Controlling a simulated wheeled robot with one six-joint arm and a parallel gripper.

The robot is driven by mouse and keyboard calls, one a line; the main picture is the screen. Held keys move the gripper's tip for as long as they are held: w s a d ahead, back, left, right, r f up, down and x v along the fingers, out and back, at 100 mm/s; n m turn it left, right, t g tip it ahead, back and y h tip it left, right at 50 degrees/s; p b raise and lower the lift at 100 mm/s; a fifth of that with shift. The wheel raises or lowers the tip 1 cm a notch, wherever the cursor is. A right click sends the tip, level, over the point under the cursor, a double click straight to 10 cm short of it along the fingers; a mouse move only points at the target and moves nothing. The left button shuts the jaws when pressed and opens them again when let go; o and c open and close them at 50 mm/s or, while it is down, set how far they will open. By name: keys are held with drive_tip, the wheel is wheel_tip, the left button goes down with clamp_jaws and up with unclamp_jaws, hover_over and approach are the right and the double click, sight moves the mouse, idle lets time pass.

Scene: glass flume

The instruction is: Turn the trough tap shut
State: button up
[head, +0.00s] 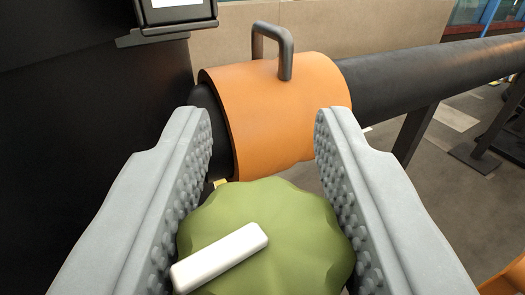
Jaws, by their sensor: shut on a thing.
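The tap's green scalloped knob (310,245) is at the bottom middle of the head view, with a white bar (220,257) across its top. The bar slants from lower left to upper right. My gripper (266,150) has its two grey studded fingers on either side of the knob and is shut on it. The fingertips reach past the knob towards an orange collar. The knob's lower edge is cut off by the frame, and its stem is hidden beneath it.
A wide orange collar (272,112) with a dark handle (285,50) sits around a black pipe (430,75) just beyond the knob. A dark panel (80,100) stands close on the left. A support post (414,133) is under the pipe. Open floor shows at right.

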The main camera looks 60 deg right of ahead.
drive_tip(key=m+g+h, duration=0.1)
drive_tip(key=m+g, duration=0.1)
drive_tip(key=g, duration=0.1)
drive_tip(key=m+g, duration=0.2)
drive_tip(key=g, duration=0.1)
drive_tip(key=m+g+h, duration=0.1)
drive_tip(key=m+g, duration=0.1)
drive_tip(key=g, duration=0.1)
drive_tip(key=shift+s+d+m+g+h, duration=0.1)
drive_tip(key=shift+s+m+g+h, duration=0.2)
drive_tip(key=shift+s+g, duration=0.1)
drive_tip(key=shift+s+m+g+y, duration=0.25)
drive_tip(key=shift+m+g+y, duration=0.3)
drive_tip(key=shift+m+g, duration=1.1)
drive_tip(key=shift+s+m+g+y, duration=0.2)
drive_tip(key=shift+m+g+y, duration=0.55)
drive_tip(key=shift+g, duration=1.5)
drive_tip(key=shift+m, duration=0.3)
drive_tip(key=o, duration=1)
drive_tip(key=v, duration=1.7)
drive_tip(key=shift+w+a+f, duration=0.1)
drive_tip(key=shift+a+f, duration=0.15)
drive_tip(key=shift+f, duration=0.1)
drive_tip(key=shift+c, duration=0.4)
